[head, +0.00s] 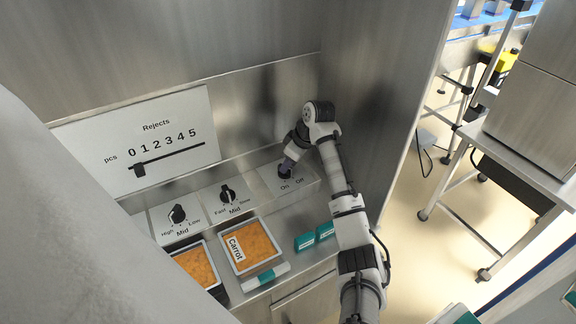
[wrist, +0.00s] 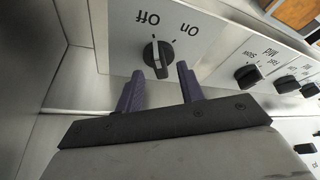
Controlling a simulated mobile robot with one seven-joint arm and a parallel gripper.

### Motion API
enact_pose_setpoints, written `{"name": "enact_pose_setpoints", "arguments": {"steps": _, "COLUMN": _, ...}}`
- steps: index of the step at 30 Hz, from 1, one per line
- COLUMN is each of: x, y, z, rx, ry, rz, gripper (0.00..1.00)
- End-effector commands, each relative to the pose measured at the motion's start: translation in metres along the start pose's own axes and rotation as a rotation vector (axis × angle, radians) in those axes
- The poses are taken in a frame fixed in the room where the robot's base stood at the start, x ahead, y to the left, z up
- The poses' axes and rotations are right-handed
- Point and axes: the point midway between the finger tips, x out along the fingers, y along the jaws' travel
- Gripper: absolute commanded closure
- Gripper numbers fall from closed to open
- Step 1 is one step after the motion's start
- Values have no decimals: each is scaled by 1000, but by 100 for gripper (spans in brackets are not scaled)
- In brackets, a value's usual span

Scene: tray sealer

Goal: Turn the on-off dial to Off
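The on-off dial (wrist: 157,56) is a round black knob on a light plate with the words On and Off, which appear upside down in the wrist view. A pale line shows on the knob; I cannot tell clearly which word it marks. In the head view my gripper (head: 287,165) is over this dial and mostly hides it. In the wrist view my gripper (wrist: 160,70) is open, with its two purple fingers apart and the dial just ahead of and between their tips. I see no clear contact.
Other dials are the Fast/Slow dial (head: 227,193) and the High/Low dial (head: 177,214). A Rejects slider (head: 139,170) is on the back panel. Trays of orange food, one labelled Carrot (head: 236,248), stand in front. A steel wall (head: 385,100) rises close to the right of my arm.

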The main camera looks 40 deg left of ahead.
Motion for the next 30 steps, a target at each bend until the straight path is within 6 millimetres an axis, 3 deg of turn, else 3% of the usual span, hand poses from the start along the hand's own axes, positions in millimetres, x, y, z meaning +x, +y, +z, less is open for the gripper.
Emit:
{"name": "enact_pose_setpoints", "arguments": {"steps": 9, "x": -72, "y": 1, "z": 1, "rx": -2, "ry": 2, "rz": 6, "gripper": 62}}
{"name": "enact_pose_setpoints", "arguments": {"steps": 15, "x": -105, "y": 1, "z": 1, "rx": 0, "ry": 1, "rz": 5, "gripper": 62}}
{"name": "enact_pose_setpoints", "arguments": {"steps": 21, "x": -117, "y": 0, "z": 0, "rx": -1, "ry": 0, "rz": 3, "gripper": 62}}
{"name": "enact_pose_setpoints", "arguments": {"steps": 30, "x": -117, "y": 0, "z": 0, "rx": -1, "ry": 1, "rz": 2, "gripper": 62}}
